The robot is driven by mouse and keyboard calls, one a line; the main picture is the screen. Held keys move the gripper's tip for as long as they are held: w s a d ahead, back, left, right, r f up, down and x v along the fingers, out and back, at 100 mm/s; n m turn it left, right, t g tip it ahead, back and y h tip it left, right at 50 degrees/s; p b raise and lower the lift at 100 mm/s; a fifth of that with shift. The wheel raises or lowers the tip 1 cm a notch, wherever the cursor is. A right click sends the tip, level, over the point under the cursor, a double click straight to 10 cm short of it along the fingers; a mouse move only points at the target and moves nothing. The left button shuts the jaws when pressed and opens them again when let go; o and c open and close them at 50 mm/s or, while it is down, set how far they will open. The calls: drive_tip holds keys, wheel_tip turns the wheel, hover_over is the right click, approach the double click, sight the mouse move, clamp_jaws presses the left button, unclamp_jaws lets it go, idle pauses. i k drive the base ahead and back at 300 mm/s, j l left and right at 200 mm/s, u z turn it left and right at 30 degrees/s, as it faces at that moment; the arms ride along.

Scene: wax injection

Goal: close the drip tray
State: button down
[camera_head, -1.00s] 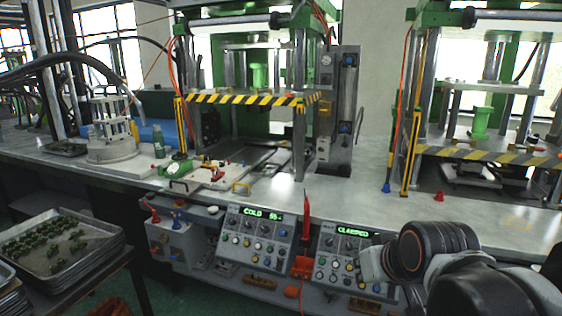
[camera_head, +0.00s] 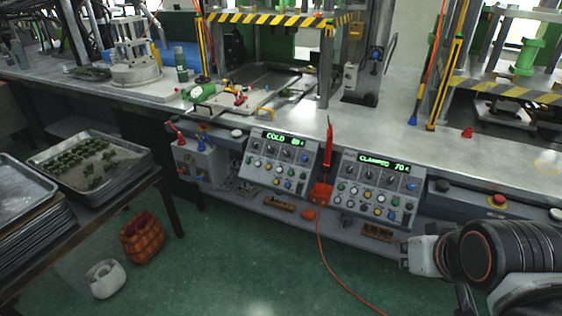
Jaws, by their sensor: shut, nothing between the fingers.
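A flat, dark, rail-edged area (camera_head: 272,77) lies in the bench top beneath the left press. I cannot tell for sure whether this is the drip tray, or how far out it stands. No other part clearly reads as a drip tray. My arm enters at the lower right, in front of the bench and to the right of the two control panels. Its fingers do not show, and it appears apart from the flat area under the press.
Two control panels (camera_head: 279,160) (camera_head: 375,187) lean on the bench front, with a red tool (camera_head: 329,150) upright between them. A red cable crosses the green floor. Stacked metal trays (camera_head: 130,165) stand at the left. A basket (camera_head: 142,237) and white container (camera_head: 105,278) sit on the floor.

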sight(294, 95)
drive_tip(key=i+u, duration=0.15)
drive_tip(key=i, duration=0.4)
drive_tip(key=i+u, duration=0.1)
drive_tip(key=i, duration=0.45)
drive_tip(key=i+l+u, duration=0.15)
drive_tip(key=i, duration=0.4)
drive_tip(key=i+l+u, duration=0.15)
drive_tip(key=i, duration=0.35)
